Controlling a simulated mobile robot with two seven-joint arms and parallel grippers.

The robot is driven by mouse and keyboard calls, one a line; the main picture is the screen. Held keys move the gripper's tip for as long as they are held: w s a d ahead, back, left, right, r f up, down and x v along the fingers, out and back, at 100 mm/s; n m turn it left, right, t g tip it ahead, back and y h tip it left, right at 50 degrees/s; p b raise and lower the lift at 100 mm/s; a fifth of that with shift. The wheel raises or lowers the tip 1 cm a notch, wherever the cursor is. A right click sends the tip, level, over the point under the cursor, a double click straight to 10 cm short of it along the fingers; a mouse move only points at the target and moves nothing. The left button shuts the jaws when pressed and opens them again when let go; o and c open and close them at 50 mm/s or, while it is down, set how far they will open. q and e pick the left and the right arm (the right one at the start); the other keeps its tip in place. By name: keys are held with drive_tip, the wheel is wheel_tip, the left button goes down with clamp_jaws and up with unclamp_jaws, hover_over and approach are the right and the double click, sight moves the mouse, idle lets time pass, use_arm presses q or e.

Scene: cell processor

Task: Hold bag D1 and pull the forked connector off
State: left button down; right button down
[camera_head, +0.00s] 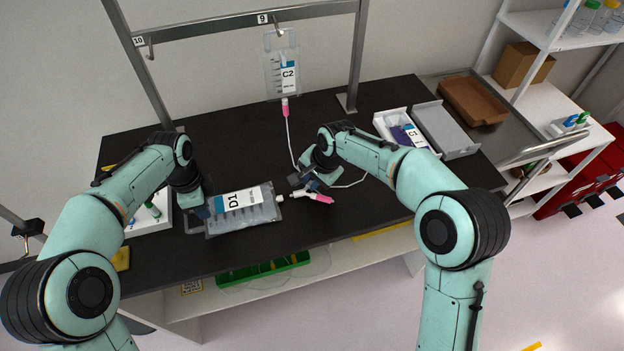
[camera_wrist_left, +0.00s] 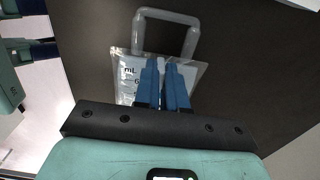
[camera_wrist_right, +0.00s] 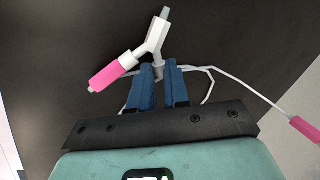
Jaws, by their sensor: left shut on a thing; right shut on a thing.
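Bag D1 (camera_head: 262,212) is a clear bag with a white and blue label, held above the front of the black table. My left gripper (camera_head: 206,207) is shut on its left end. The left wrist view shows the blue fingers (camera_wrist_left: 166,85) on the bag (camera_wrist_left: 125,72), beside its grey loop. The white forked connector (camera_wrist_right: 153,42) has a pink end piece and a bare grey tip. My right gripper (camera_wrist_right: 158,82) is shut on its stem. The connector (camera_head: 299,194) lies just right of the bag's port, and its grey tip looks free of it.
Bag C2 (camera_head: 284,75) hangs from the rack, with a thin tube running down toward my right gripper. Bag C1 (camera_head: 408,135) lies in a white tray beside a grey tray (camera_head: 445,130). A green rack (camera_head: 265,270) sits on the shelf below.

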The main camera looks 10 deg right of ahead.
drive_tip(key=shift+d, duration=0.1)
drive_tip(key=shift+w+d, duration=0.15)
drive_tip(key=shift+d, duration=0.8)
drive_tip(key=shift+w+d, duration=0.1)
drive_tip(key=shift+d, duration=0.85)
drive_tip(key=shift+f, duration=0.3)
drive_tip(key=c, duration=1)
unclamp_jaws()
drive_tip(key=shift+f, duration=0.1)
drive_tip(key=v, duration=0.8)
use_arm(q)
drive_tip(key=c, duration=1.1)
unclamp_jaws()
